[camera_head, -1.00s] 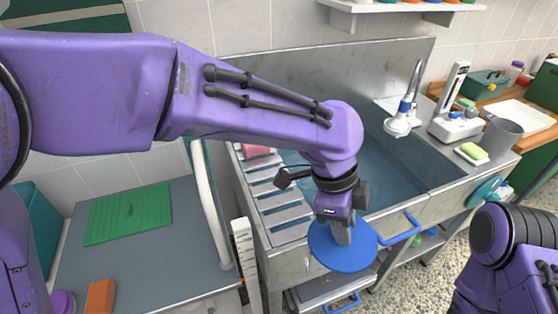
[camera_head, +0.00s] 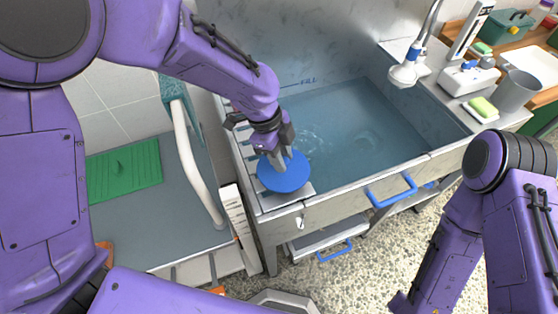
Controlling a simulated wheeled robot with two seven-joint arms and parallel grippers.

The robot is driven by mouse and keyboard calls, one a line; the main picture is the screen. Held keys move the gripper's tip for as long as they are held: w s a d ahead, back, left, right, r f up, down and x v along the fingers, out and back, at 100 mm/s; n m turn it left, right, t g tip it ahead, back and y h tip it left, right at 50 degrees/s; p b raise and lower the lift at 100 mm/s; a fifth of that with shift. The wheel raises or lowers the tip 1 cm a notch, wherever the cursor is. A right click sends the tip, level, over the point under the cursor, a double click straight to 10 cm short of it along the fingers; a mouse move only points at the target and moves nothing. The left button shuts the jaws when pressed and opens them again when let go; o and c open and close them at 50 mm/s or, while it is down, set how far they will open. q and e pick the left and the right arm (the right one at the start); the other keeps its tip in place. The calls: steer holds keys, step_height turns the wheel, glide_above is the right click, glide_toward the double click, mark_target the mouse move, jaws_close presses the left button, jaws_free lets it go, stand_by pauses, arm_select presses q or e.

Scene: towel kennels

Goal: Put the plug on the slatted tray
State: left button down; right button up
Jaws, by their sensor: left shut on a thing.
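The plug is a flat blue disc (camera_head: 284,174) in the camera_head view. My left gripper (camera_head: 280,158) is shut on the middle of its top. The slatted tray (camera_head: 247,150) is the grey metal strip at the left end of the sink, and the plug is over its front part. I cannot tell whether the plug touches the slats. My left arm and the plug hide much of the tray. My right arm is at the right, but its gripper is not in view.
The sink basin (camera_head: 350,130) to the right holds water. A blue handle (camera_head: 391,191) sticks out at its front. A shower head (camera_head: 404,74) hangs over the far right rim. A white upright post (camera_head: 240,228) and a curved white rail (camera_head: 194,165) stand left of the tray.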

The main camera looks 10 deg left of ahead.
arm_select(q)
steer(key=f, duration=0.2)
steer(key=s+a+f, duration=0.1)
steer(key=shift+f, duration=0.1)
steer(key=shift+w+d+f, duration=0.1)
steer(key=shift+w+f, duration=0.2)
steer(key=shift+f, duration=0.05)
steer(key=c, duration=0.8)
jaws_free()
steer(key=shift+s+r, duration=0.1)
steer(key=v, duration=1.2)
steer(key=shift+r, duration=0.15)
